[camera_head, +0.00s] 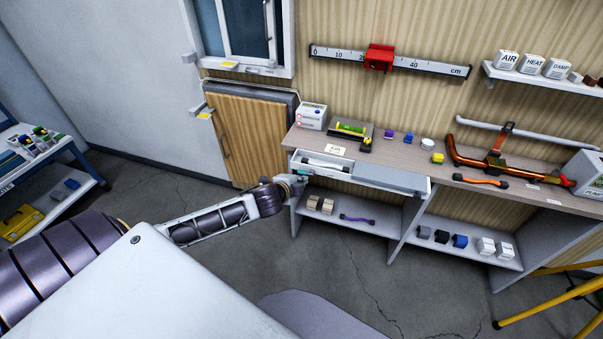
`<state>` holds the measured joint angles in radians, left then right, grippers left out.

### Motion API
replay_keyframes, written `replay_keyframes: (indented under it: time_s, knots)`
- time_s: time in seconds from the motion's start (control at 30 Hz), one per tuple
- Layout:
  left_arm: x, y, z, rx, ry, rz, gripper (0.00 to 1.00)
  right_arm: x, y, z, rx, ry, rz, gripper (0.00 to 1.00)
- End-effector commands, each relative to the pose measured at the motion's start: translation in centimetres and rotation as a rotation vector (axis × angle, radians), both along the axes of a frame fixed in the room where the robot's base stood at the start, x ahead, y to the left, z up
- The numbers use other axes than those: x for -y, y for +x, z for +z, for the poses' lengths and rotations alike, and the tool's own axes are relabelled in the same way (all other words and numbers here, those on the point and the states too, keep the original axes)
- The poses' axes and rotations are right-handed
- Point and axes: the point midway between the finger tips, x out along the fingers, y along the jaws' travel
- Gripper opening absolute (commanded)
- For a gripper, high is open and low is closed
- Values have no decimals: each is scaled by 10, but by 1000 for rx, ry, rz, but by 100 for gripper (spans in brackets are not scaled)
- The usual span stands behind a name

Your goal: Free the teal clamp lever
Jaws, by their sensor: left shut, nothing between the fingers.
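No teal clamp lever can be made out for certain at this size. A small teal-tinted spot shows beside my left gripper (299,179), too small to identify. My left gripper is shut and empty, at the left front corner of an open drawer (392,180) under the workbench. I cannot tell whether it touches the drawer. A copper-coloured clamp-like piece (497,158) stands at the right of the bench, by a grey pipe (470,125). A red slider (379,58) sits on the wall ruler (430,67). My right gripper is out of view.
The workbench (400,149) holds a white box (312,115), a green-and-yellow level (352,129) and several small blocks. Lower shelves (375,215) hold more blocks. A yellow stand (550,305) is at bottom right. The floor before the bench is largely clear.

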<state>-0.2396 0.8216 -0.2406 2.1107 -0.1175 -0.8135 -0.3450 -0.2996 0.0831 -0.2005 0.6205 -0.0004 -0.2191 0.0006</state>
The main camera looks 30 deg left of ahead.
Motion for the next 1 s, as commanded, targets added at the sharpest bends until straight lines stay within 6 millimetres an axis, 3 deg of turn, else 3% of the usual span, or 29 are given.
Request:
replay_keyframes:
  time_s: [0.5,1.0]
  knots:
    - [-21,-11,-10,-87,162,14,0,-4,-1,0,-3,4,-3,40]
    - [-21,-11,-10,-93,189,-1,0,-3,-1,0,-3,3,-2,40]
